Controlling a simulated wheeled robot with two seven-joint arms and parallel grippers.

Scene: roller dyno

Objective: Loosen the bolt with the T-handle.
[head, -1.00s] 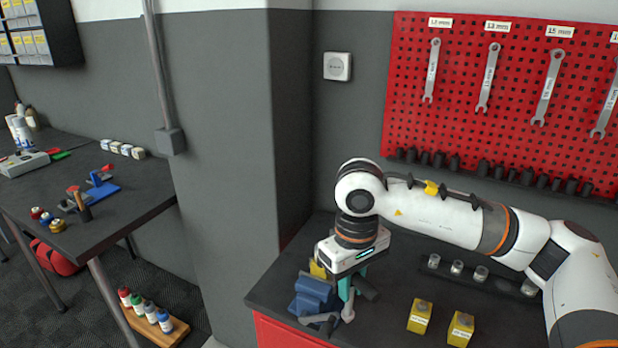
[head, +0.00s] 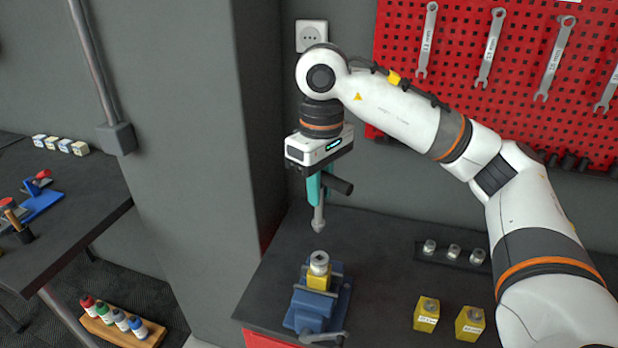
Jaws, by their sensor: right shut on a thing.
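My right gripper (head: 320,186) is shut on the T-handle (head: 319,214), which has a dark crossbar and a grey shaft pointing down. The T-handle hangs upright above the blue vise (head: 316,312), with a clear gap under its tip. The vise holds a yellow block (head: 318,279) with a round grey bolt head (head: 319,260) on top. The T-handle tip is apart from the bolt, almost straight above it in the picture. My left gripper is out of view.
Two more yellow blocks, one (head: 426,314) and another (head: 470,324), stand on the dark bench to the right. A dark rail (head: 449,255) with grey sockets lies behind them. A red pegboard (head: 460,90) with wrenches hangs on the wall. The bench between vise and blocks is clear.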

